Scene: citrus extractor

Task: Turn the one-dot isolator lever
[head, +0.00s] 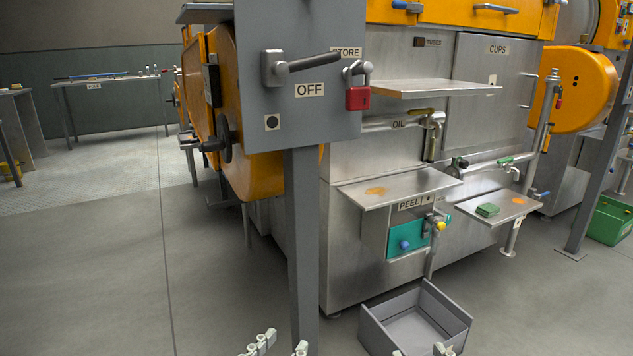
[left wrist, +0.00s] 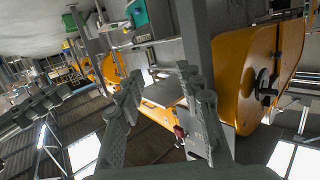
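The isolator panel (head: 345,122) is a grey plate on a post in the head view. Its lever (head: 316,63) has a dark handle pointing right, just above the OFF label (head: 309,90). A one-dot plate (head: 272,122) is below the lever's pivot. My right gripper (head: 420,351) shows only separated fingertips.
A grey open bin (head: 415,322) is on the floor at the bottom right. Steel shelves (head: 437,88) jut from the machine right of the panel.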

